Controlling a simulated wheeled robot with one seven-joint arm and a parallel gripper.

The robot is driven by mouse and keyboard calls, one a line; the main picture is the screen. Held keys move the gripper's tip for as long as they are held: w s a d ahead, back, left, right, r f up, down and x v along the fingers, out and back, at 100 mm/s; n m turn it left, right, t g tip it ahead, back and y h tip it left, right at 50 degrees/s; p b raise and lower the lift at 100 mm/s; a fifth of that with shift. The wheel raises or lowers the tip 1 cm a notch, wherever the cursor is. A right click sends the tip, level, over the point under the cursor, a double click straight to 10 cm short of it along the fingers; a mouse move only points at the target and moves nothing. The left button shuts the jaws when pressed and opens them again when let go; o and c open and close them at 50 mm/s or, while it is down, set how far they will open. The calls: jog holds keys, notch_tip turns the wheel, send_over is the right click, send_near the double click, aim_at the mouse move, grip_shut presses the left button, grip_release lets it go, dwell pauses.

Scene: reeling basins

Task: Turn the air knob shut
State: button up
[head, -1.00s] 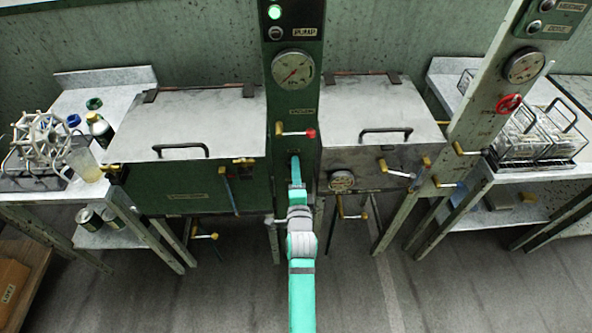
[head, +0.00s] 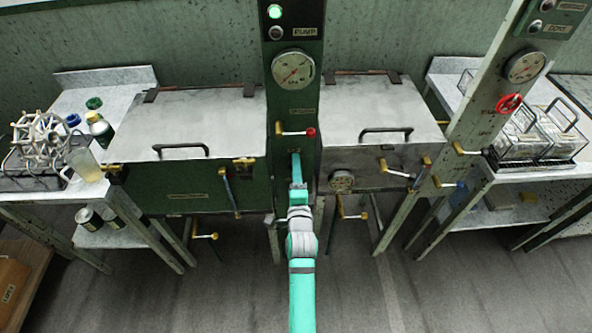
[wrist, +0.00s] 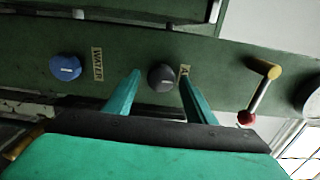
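The air knob is the dark grey round knob (wrist: 161,77) on the green panel in the wrist view, with a pale mark across its face. The label beside it is partly hidden by my right finger. My gripper (wrist: 160,79) is open, its two teal fingers on either side of the dark knob, with a gap showing on each side. I cannot tell how deep the fingers reach. In the head view my gripper (head: 296,158) is at the green central column (head: 306,105), and the knob is hidden there.
A blue knob (wrist: 65,68) labelled WATER sits left of the dark knob. A lever (wrist: 260,92) with a red ball end is to the right; it also shows above my gripper in the head view (head: 296,133). Lidded basins (head: 195,115) (head: 375,110) flank the column.

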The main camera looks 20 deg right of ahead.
jog(key=v, duration=1.1)
dwell(0.4)
jog(key=s+a+f+n+y, duration=0.1)
jog(key=s+a+f+n, duration=0.1)
jog(key=s+a+n, duration=0.45)
jog(key=s+a+f+n+g+y, duration=0.1)
jog(key=s+a+n, duration=0.2)
jog(key=s, duration=0.7)
jog(key=s+a+f+n+y, duration=0.1)
jog(key=s+a+f+n, duration=0.1)
jog(key=s+a+n, duration=0.45)
jog(key=s+r+n+y, duration=0.1)
jog(key=s+n, duration=0.1)
jog(key=s, duration=0.3)
jog(key=s+a+r+n+g+y, duration=0.1)
jog(key=s+r+n, duration=0.1)
jog(key=s, duration=0.4)
jog(key=shift+s+r+n, duration=0.15)
jog(key=shift+r+n, duration=0.15)
jog(key=shift+n, duration=0.4)
